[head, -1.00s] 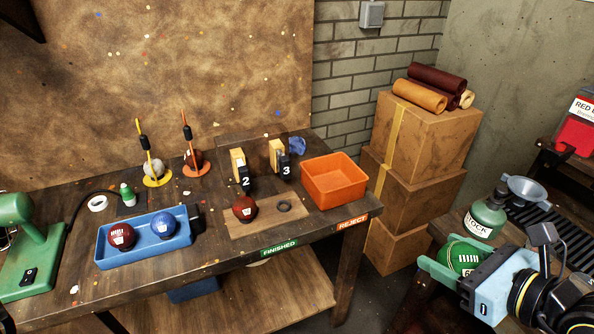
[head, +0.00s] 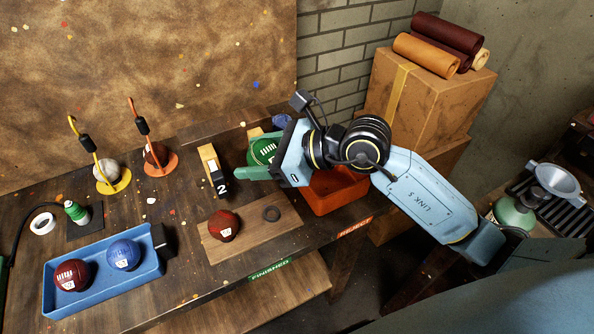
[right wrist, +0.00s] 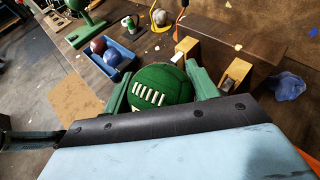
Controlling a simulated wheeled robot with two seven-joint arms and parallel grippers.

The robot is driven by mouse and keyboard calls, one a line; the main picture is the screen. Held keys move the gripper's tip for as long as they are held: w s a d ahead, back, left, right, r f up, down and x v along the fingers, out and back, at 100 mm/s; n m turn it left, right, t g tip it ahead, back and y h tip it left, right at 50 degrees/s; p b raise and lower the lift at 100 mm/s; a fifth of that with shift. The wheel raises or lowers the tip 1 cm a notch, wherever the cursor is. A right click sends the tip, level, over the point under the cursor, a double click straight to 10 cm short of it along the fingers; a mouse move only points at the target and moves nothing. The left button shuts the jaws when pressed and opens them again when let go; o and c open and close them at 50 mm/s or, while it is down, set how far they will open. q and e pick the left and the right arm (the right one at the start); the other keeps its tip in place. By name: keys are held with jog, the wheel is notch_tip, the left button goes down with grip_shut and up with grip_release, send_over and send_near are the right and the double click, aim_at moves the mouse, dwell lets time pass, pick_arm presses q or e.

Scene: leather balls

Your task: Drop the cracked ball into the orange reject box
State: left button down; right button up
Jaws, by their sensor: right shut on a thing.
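My right gripper (head: 258,158) is shut on a green ball (head: 263,150) with white stitching. In the right wrist view the green ball (right wrist: 162,85) sits between the two green fingers of the right gripper (right wrist: 160,92). I cannot make out a crack on it. The gripper holds the ball above the table, left of the orange reject box (head: 338,197), whose near part shows under my wrist. The rest of the box is hidden by my arm, and the ball is not over its visible opening. My left gripper is not in view.
A blue tray (head: 105,295) holds a red and a blue ball. Block 2 (head: 211,168) and two ball stands are farther back. Cartons (head: 425,100) stand right.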

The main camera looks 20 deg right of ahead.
jog(key=w+d+f+m+t+h, duration=0.2)
jog(key=d+m, duration=0.1)
jog(key=d, duration=1.3)
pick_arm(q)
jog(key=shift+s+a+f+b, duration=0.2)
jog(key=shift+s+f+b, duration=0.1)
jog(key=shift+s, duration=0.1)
pick_arm(e)
jog(key=shift+t, duration=0.3)
jog(key=shift+d+f, duration=0.15)
jog(key=shift+f, duration=1.45)
jog(key=shift+d+f, duration=0.2)
jog(key=shift+f, duration=1.4)
jog(key=shift+d+f, duration=0.15)
jog(key=shift+f, duration=1.45)
jog(key=shift+f, duration=0.1)
